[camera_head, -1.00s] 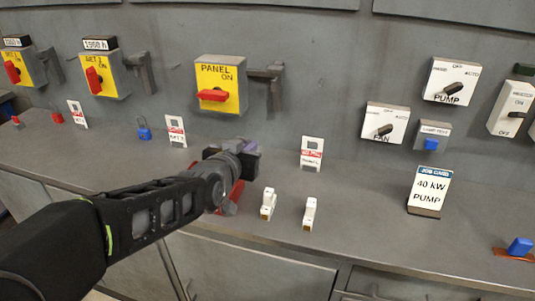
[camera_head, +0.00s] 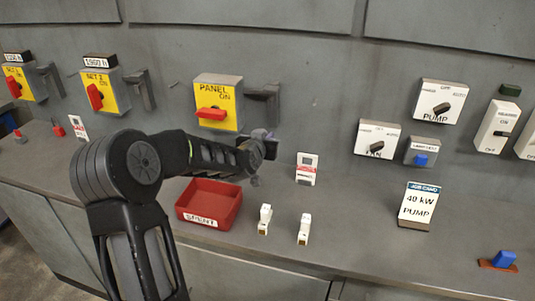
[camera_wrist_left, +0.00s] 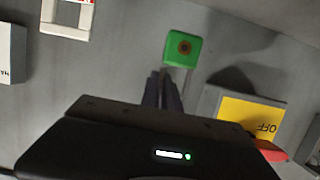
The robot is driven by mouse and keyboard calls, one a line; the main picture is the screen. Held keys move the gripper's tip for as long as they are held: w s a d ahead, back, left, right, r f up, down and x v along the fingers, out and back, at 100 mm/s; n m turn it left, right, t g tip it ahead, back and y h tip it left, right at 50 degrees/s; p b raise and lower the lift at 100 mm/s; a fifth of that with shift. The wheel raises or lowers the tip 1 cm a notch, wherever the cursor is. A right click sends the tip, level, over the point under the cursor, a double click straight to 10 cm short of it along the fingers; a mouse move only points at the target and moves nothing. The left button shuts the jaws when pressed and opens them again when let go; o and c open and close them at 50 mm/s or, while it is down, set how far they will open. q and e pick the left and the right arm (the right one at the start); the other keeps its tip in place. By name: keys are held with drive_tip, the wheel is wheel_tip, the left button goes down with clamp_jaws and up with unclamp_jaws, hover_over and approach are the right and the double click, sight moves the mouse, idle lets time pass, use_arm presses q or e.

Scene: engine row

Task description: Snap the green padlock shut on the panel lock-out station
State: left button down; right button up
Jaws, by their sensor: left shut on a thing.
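My left gripper (camera_head: 268,148) is raised in front of the wall, right of and below the yellow panel switch box (camera_head: 218,97). In the left wrist view its fingers (camera_wrist_left: 164,88) are shut at the green padlock (camera_wrist_left: 184,48), which shows just beyond the fingertips. A pale shackle part shows beside the fingertips. The padlock cannot be made out in the head view. The panel box has a red handle (camera_head: 211,114), and a grey bracket (camera_head: 263,92) stands to its right. In the left wrist view the panel box (camera_wrist_left: 250,110) is partly hidden. My right gripper is not in view.
A red SPENT tray (camera_head: 222,222) lies on the bench below my left arm. Two small white pieces (camera_head: 265,219) (camera_head: 304,229) stand right of it. A white tag holder (camera_head: 307,169) and a 40 kW pump card (camera_head: 418,205) stand farther right.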

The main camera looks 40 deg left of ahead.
use_arm(q)
drive_tip(key=shift+f, duration=1.95)
drive_tip(key=shift+f+p, duration=0.3)
drive_tip(key=shift+p, duration=0.05)
wheel_tip(320, 180, down, 3)
drive_tip(key=shift+f+p, duration=0.1)
drive_tip(key=shift+p, duration=0.3)
drive_tip(key=shift+w+f, duration=0.1)
drive_tip(key=shift+w, duration=0.15)
drive_tip(key=shift+f+b, duration=0.25)
drive_tip(key=shift+b, duration=0.15)
drive_tip(key=c, duration=1.6)
unclamp_jaws()
